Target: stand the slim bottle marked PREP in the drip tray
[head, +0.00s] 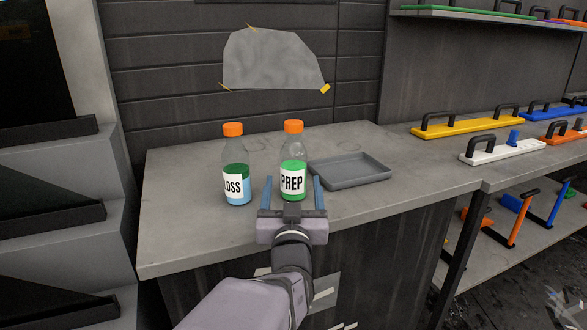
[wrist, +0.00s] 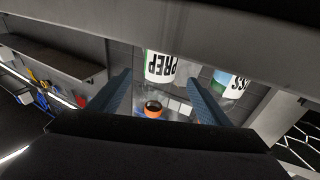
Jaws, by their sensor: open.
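The slim PREP bottle (head: 293,182) stands upright on the grey bench in the head view, with an orange cap, clear shoulders and green contents. My gripper (head: 293,179) is open and empty, its two blue fingers appearing on either side of this bottle. In the wrist view the PREP bottle (wrist: 160,68) appears upside down between the finger lines; whether the fingers touch it I cannot tell. The grey drip tray (head: 362,181) lies empty on the bench, just right of the bottle. It is not clearly visible in the wrist view.
A second orange-capped bottle (head: 236,184), its label partly reading "OSS", stands left of the PREP bottle; it also shows in the wrist view (wrist: 232,85). Handled tools, including a yellow one (head: 465,126), lie on the right-hand surface. The bench (head: 190,245) is clear at front left.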

